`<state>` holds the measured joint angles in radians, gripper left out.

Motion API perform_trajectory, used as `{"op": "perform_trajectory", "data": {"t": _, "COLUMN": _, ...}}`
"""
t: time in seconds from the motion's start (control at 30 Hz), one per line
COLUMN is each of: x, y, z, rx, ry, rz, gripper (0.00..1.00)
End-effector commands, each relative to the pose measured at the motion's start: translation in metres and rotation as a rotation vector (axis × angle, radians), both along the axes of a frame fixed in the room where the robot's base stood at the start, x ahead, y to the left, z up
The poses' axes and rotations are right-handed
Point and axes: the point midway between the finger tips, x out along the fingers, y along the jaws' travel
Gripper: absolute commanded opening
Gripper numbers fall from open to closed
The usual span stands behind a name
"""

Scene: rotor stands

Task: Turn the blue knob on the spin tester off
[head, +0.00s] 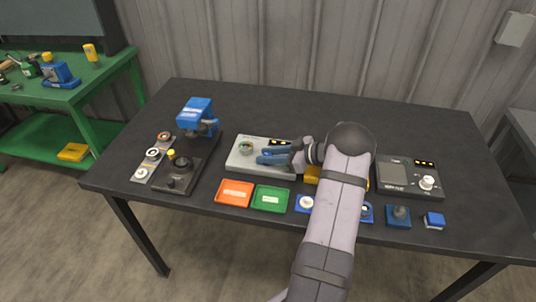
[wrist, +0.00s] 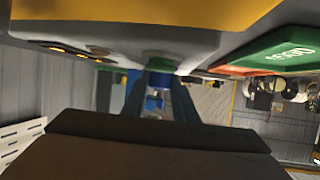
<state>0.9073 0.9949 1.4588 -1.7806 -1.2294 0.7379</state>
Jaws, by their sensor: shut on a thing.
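The spin tester appears to be the light grey box (head: 240,166) in the middle of the table in the head view, with a dark panel and a green round part on top. In the wrist view its grey body (wrist: 140,42) fills the top of the picture. The blue knob (wrist: 160,80) sits against it on a green collar. My gripper (head: 260,157) reaches in from the right over the box, its blue fingers close together. In the wrist view my gripper (wrist: 160,97) is shut on the blue knob. In the head view I cannot make out the knob or its setting.
An orange tray (head: 235,193) and a green tray (head: 271,198) lie in front of the box. A blue vise (head: 197,115) and a dark stand (head: 178,178) are left. A dark device with a white knob (head: 427,183) is right. The back of the table is clear.

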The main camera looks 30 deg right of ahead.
Motion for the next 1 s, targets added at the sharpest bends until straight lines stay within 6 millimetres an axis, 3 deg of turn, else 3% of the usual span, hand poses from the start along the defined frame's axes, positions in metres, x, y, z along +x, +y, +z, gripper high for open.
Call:
{"op": "perform_trajectory", "data": {"t": 0.33, "x": 0.000, "y": 0.000, "z": 0.000, "rx": 0.000, "ry": -0.001, "rz": 0.002, "gripper": 0.04}}
{"op": "perform_trajectory", "data": {"t": 0.37, "x": 0.000, "y": 0.000, "z": 0.000, "rx": 0.000, "ry": -0.001, "rz": 0.002, "gripper": 0.33}}
{"op": "perform_trajectory", "data": {"t": 0.4, "x": 0.000, "y": 0.000, "z": 0.000, "rx": 0.000, "ry": -0.001, "rz": 0.002, "gripper": 0.43}}
{"op": "perform_trajectory", "data": {"t": 0.43, "x": 0.000, "y": 0.000, "z": 0.000, "rx": 0.000, "ry": -0.001, "rz": 0.002, "gripper": 0.45}}
{"op": "perform_trajectory", "data": {"t": 0.77, "x": -0.001, "y": -0.001, "z": 0.001, "rx": -0.001, "ry": -0.002, "rz": 0.002, "gripper": 0.45}}
{"op": "perform_trajectory", "data": {"t": 1.0, "x": -0.018, "y": -0.014, "z": 0.008, "rx": -0.002, "ry": -0.002, "rz": -0.001, "gripper": 0.45}}
